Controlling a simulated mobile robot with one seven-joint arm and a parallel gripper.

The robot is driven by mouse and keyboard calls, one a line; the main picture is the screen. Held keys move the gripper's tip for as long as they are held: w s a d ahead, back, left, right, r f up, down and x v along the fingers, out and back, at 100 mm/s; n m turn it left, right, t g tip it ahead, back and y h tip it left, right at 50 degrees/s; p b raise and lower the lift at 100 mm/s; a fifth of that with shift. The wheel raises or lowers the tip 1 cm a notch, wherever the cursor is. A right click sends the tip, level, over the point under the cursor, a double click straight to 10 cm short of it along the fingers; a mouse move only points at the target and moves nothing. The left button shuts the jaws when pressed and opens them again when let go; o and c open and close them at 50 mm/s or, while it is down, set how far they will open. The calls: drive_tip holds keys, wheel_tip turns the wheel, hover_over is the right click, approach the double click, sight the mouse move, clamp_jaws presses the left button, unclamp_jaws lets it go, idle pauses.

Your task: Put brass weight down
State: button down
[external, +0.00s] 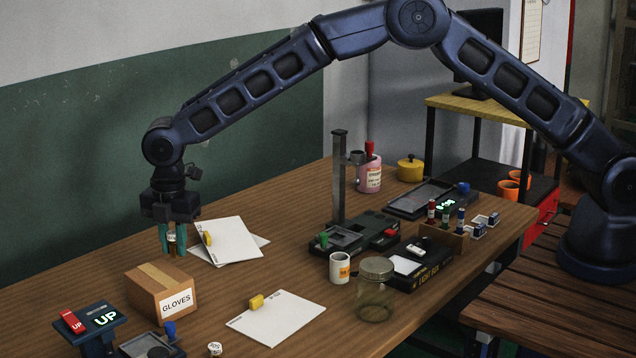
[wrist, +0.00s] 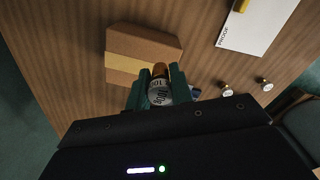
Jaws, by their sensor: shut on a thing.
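My gripper (external: 173,240) is shut on the brass weight (external: 172,237), a small brass-orange piece with a white label. In the wrist view the weight (wrist: 158,90) sits between the two green fingers of my gripper (wrist: 157,88), and its label shows print like "100". In the external view the gripper points down, just above and behind a cardboard box (external: 147,300) marked GLOVES. The box also shows in the wrist view (wrist: 125,45), beyond the fingertips. The weight appears clear of the table; its exact height over the box or table is hard to tell.
Two small brass, white-labelled pieces (wrist: 227,89) stand on the wooden table (external: 215,305). White sheets with yellow pieces lie behind the box (external: 228,241) and right of it (external: 276,318). A mug (external: 340,268) and jar (external: 375,290) are farther right.

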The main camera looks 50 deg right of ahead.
sight(175, 256)
drive_tip(key=shift+f, duration=2)
drive_tip(key=shift+f, duration=0.1)
drive_tip(key=c, duration=1.2)
unclamp_jaws()
drive_tip(key=shift+c, duration=0.2)
wheel_tip(175, 256, up, 12)
drive_tip(key=shift+s+r, duration=0.1)
drive_tip(key=shift+d+r, duration=0.1)
drive_tip(key=shift+d, duration=0.05)
